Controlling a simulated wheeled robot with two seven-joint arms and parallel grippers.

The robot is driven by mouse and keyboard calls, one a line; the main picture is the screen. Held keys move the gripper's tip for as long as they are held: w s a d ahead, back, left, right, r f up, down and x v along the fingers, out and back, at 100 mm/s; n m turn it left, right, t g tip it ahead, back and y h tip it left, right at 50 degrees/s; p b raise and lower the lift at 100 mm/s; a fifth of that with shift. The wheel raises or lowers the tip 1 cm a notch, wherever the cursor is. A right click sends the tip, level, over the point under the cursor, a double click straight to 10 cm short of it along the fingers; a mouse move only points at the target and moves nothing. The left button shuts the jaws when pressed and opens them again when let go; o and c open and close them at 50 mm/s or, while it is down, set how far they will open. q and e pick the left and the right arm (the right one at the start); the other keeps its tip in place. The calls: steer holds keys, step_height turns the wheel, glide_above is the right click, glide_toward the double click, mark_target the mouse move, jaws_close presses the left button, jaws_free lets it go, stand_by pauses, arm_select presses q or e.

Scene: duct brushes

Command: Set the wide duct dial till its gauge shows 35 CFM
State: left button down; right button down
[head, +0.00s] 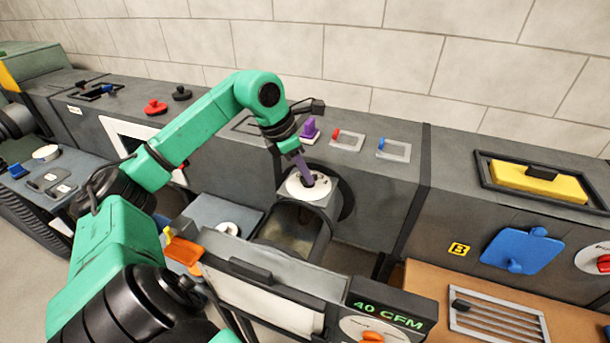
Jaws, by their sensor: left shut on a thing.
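A white round dial (321,190) sits on top of a grey duct piece in the middle of the head view. My left gripper (308,180) points down at this dial and is shut on its small dark knob, which the fingers mostly hide. A gauge (390,312) at the lower right reads 40 CFM in green. Below the gauge is another white dial (352,326) with an orange knob (372,337), cut off by the bottom edge. I cannot tell from the picture which dial drives the gauge. My right gripper is not in view.
Behind my gripper stand a purple knob (310,130), a red slider (336,134) and a blue slider (382,143). A yellow block (540,181) and a blue plate (521,250) are on the right. An open grey bin (322,250) lies below the dial.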

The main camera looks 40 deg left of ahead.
arm_select(q)
steer(key=shift+d+r+n+t+y, duration=0.1)
steer(key=shift+n+t+y, duration=0.45)
steer(key=shift+n, duration=1.25)
steer(key=c, duration=0.9)
jaws_free()
steer(key=shift+b, duration=0.3)
steer(key=v, duration=1.4)
steer(key=shift+d+r, duration=0.15)
steer(key=shift+r, duration=0.2)
steer(key=shift+w, duration=0.1)
